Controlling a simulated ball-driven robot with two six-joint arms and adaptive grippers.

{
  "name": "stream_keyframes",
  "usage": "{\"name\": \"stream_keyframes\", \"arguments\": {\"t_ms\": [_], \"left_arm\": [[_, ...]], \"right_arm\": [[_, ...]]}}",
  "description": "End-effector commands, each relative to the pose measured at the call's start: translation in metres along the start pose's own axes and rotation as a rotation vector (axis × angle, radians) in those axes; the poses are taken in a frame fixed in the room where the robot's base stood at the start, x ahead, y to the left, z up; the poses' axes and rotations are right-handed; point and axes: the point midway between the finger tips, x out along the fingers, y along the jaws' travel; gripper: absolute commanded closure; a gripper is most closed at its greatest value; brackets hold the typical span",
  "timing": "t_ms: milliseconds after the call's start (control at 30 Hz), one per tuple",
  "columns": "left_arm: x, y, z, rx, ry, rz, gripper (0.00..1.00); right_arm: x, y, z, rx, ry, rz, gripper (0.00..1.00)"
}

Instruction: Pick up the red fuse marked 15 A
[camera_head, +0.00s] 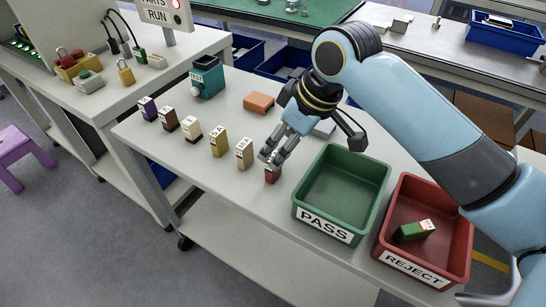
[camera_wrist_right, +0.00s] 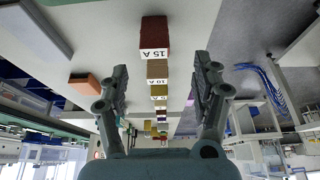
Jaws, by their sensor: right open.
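The red fuse (camera_head: 272,175) stands at the near right end of a row of fuses on the table, partly hidden by my right gripper (camera_head: 276,154) in the head view. In the right wrist view the red fuse (camera_wrist_right: 154,33) shows its white label reading 15 A. My right gripper (camera_wrist_right: 161,72) is open, its two fingers apart with nothing held between them. In the wrist view the fuse shows beyond the gap between the fingertips. Whether a finger touches it I cannot tell. My left gripper is not in view.
A tan fuse (camera_head: 244,153), a yellow fuse (camera_head: 219,142) and several others continue the row to the left. The green PASS bin (camera_head: 312,222) is close on the right. The red REJECT bin (camera_head: 459,250) holds a green fuse (camera_head: 411,232). An orange block (camera_head: 259,103) lies behind.

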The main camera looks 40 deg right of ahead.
Motion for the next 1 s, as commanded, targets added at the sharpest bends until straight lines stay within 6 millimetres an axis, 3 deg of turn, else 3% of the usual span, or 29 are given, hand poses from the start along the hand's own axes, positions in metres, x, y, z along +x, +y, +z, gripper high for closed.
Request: {"name": "stream_keyframes", "arguments": {"t_ms": [100, 200, 333, 533, 833, 1000], "left_arm": [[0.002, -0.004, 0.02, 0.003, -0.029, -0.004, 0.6], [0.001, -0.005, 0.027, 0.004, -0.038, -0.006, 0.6], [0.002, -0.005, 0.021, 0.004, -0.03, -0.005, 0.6], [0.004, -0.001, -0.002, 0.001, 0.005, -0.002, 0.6], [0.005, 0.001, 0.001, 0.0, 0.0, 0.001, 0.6], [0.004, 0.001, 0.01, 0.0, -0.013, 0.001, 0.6]], "right_arm": [[0.017, 0.0, 0.0, 0.001, 0.0, 0.0, 0.35], [0.024, 0.001, 0.0, 0.0, 0.001, 0.001, 0.35], [0.039, 0.005, 0.001, 0.0, -0.001, 0.001, 0.35], [0.069, 0.008, 0.002, 0.001, 0.001, 0.001, 0.35], [0.075, 0.008, 0.002, -0.001, 0.001, 0.002, 0.35], [0.075, 0.008, 0.002, -0.001, 0.001, 0.002, 0.56]]}}
